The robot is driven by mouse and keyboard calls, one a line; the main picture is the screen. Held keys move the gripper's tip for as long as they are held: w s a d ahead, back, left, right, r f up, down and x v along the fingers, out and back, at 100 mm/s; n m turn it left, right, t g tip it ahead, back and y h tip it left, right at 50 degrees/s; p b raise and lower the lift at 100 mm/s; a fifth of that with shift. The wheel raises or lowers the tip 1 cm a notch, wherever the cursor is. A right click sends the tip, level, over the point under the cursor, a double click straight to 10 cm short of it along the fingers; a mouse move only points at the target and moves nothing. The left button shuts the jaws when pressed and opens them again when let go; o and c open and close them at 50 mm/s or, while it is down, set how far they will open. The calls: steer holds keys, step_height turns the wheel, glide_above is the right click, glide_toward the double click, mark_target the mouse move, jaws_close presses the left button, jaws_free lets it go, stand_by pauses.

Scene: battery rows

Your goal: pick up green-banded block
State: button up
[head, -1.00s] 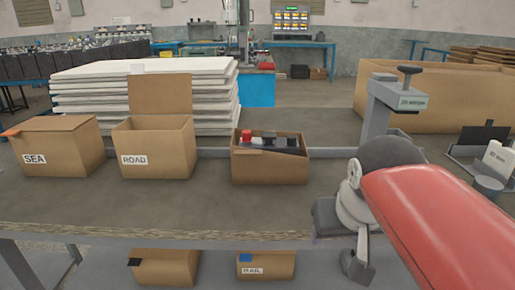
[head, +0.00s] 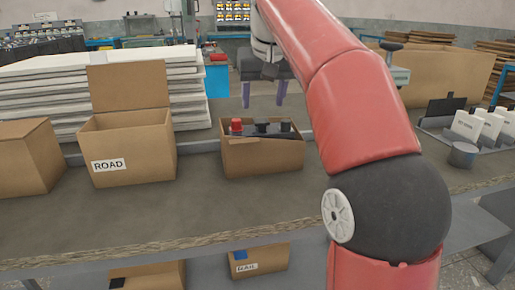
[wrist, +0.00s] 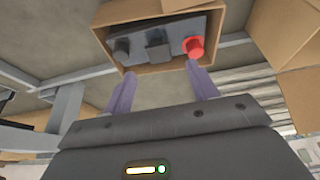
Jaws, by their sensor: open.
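My gripper (head: 263,100) is open and empty, with its two purple fingers pointing down above and behind the middle open carton (head: 262,160). In the wrist view the fingers (wrist: 160,82) are apart, with the same carton (wrist: 105,50) just beyond their tips. Inside the carton is a dark grey unit (wrist: 150,42) with a red round knob (wrist: 194,46) and dark knobs. I cannot make out a green-banded block in either view.
A ROAD carton (head: 130,150) with its flap up and another carton (head: 25,160) stand to the left. White slabs (head: 190,90) are stacked behind. A holder with white pieces (head: 465,126) and a grey cup (head: 462,155) are at right. A RAIL carton (head: 260,258) is below the tabletop.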

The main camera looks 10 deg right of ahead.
mark_target(261, 120)
steer(key=x, duration=0.2)
steer(key=b+x, duration=0.1)
steer(key=x, duration=0.2)
steer(key=shift+s+f+b, duration=0.2)
steer(key=shift+f+b, duration=0.15)
steer(key=shift+f, duration=0.05)
jaws_close()
stand_by(0.9)
steer(key=shift+r, duration=0.2)
